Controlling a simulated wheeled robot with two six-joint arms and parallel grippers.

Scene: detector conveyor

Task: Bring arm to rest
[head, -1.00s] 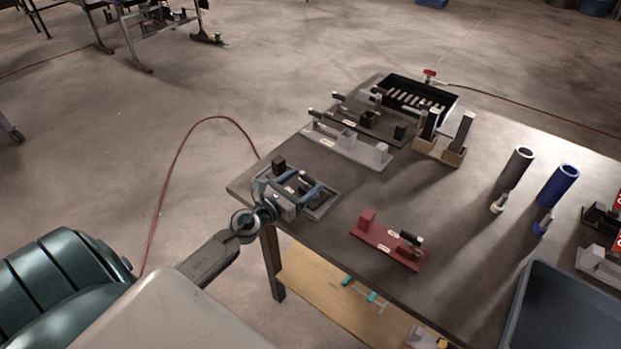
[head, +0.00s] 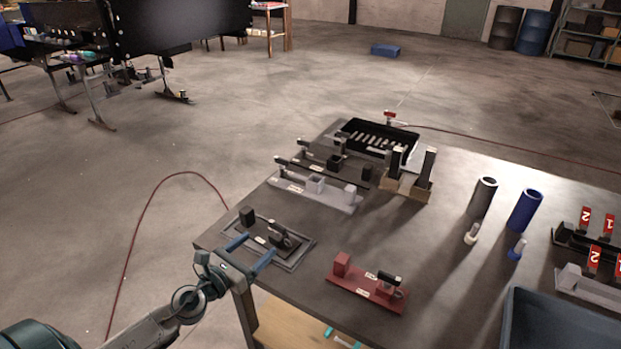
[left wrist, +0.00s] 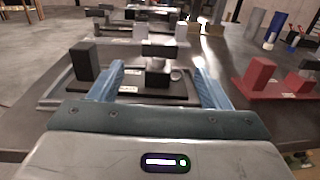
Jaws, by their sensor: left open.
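My left gripper (head: 250,252) is open at the near left corner of the table (head: 318,262). Its two blue fingers are spread and nothing is between them. In the head view it is just in front of a dark fixture (head: 292,262) in a grey tray. In the left wrist view the gripper (left wrist: 160,85) faces the same fixture (left wrist: 152,88), which has a dark block and a small cylindrical part. The fingers appear apart from these parts. My right gripper is not in view.
A red fixture (head: 368,292) sits to the right of the gripper. A light grey fixture (head: 320,193), a black slotted box (head: 362,150), a grey tube (head: 484,197) and a blue tube (head: 525,210) stand farther back. A dark blue bin (head: 560,325) is at the near right. Open floor lies left.

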